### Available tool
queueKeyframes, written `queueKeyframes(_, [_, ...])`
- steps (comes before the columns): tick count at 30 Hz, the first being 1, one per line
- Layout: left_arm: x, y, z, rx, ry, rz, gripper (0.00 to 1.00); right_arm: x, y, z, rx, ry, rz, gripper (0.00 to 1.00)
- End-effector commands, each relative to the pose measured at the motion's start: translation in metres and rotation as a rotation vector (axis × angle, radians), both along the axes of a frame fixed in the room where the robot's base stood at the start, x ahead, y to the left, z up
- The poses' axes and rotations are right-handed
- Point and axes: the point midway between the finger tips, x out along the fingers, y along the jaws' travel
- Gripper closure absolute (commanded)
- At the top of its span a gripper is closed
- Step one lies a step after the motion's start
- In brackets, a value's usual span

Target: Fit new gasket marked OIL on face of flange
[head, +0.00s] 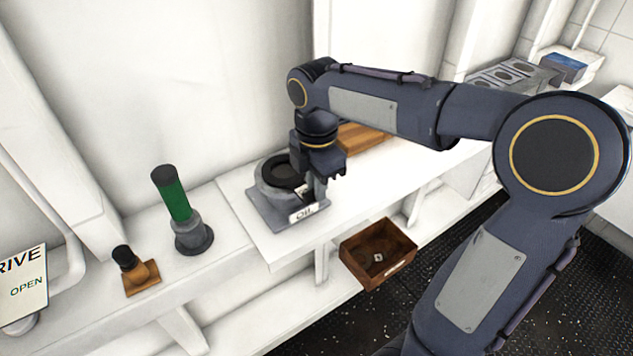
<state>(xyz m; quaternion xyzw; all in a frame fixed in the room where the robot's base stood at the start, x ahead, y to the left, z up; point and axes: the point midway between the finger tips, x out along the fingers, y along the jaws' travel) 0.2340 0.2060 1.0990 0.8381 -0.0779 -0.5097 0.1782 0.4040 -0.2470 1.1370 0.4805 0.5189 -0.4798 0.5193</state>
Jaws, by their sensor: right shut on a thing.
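The flange (268,200) is a grey round fitting on a square base, standing on the white bench with a white "OIL" label (303,212) at its front. A dark ring, the gasket (283,172), shows at the top of the flange. I cannot tell whether it rests flat on the face or sits slightly above it. My right gripper (312,190) reaches down at the right side of the flange, shut on the gasket's near right edge; its fingers hide the contact. Any mark on the gasket is unreadable. My left gripper is out of view.
A green cylinder on a grey stand (187,225) and a small black-topped orange block (138,270) stand to the left. A brown open box (378,252) with a small pale piece sits below the bench edge. An orange-brown block (362,137) lies behind my right gripper.

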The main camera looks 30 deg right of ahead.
Motion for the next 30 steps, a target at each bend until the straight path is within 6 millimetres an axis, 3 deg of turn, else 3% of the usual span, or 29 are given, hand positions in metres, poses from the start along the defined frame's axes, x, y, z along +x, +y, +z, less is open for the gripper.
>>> queueKeyframes(23, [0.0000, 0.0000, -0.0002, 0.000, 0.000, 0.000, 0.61, 0.0002, 0.0001, -0.0040, 0.000, -0.001, 0.000, 1.00])
queueKeyframes(24, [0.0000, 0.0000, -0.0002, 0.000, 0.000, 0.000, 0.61, 0.0002, 0.0001, -0.0039, 0.000, -0.001, 0.000, 0.82])
queueKeyframes(30, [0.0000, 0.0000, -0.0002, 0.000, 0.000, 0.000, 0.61, 0.0002, 0.0001, -0.0039, 0.000, -0.001, 0.000, 0.61])
